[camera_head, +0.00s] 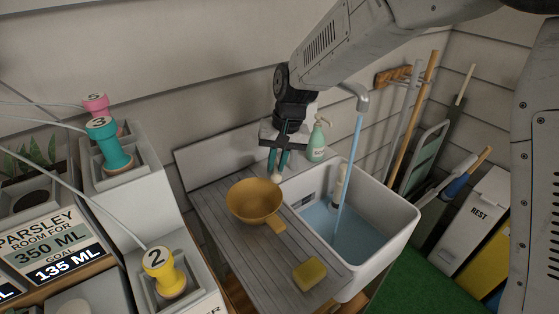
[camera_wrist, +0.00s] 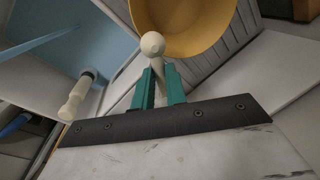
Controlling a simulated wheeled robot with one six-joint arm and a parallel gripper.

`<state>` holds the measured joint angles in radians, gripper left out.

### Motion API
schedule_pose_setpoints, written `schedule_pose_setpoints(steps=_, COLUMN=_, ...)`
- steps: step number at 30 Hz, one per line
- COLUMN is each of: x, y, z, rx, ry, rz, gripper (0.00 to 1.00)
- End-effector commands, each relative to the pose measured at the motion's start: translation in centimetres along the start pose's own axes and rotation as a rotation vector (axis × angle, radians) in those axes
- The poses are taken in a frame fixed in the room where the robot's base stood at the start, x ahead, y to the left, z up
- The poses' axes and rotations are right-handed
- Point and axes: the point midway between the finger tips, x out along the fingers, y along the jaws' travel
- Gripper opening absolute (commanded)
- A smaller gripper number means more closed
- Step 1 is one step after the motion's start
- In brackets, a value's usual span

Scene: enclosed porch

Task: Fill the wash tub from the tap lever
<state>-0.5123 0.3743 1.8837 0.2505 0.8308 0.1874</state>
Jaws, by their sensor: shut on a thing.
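The white wash tub (camera_head: 402,222) stands at right of centre. Blue water (camera_head: 345,238) covers its floor, and its depth is hard to judge. The grey tap spout (camera_head: 350,91) hangs over the tub, and a blue stream (camera_head: 352,150) runs from it into the water. The stream also shows in the wrist view (camera_wrist: 62,36). My gripper (camera_head: 283,165) is behind the tub's left back corner. In the wrist view, its teal fingers (camera_wrist: 160,88) are shut on a cream, ball-ended lever (camera_wrist: 153,44), which looks like the tap lever. The lever's base is hidden.
A yellow-brown pan (camera_head: 254,201) and yellow sponge (camera_head: 310,273) lie on the grey slatted board (camera_head: 225,232) left of the tub. A green bottle (camera_head: 317,141) stands close behind my gripper. A cream cylinder (camera_head: 341,185) stands in the tub. Poles (camera_head: 417,125) lean at right.

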Motion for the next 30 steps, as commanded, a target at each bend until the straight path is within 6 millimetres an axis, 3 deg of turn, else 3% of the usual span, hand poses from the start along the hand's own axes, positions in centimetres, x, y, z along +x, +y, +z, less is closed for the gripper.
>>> schedule_pose_setpoints(steps=2, x=0.0, y=0.0, z=0.1, rx=0.000, ry=-0.003, rz=0.000, gripper=0.00)
schedule_pose_setpoints(steps=3, x=0.0, y=0.0, z=0.1, rx=0.000, ry=-0.003, rz=0.000, gripper=0.16)
schedule_pose_setpoints(steps=5, x=0.0, y=0.0, z=0.1, rx=0.000, ry=-0.003, rz=0.000, gripper=0.33)
schedule_pose_setpoints(steps=6, x=0.0, y=0.0, z=0.1, rx=0.001, ry=-0.002, rz=0.000, gripper=0.36)
schedule_pose_setpoints(steps=16, x=-0.6, y=0.1, z=0.0, rx=0.003, ry=0.002, rz=-0.001, gripper=0.36)
schedule_pose_setpoints(steps=30, x=-7.3, y=0.0, z=0.0, rx=0.001, ry=0.000, rz=0.000, gripper=0.36)
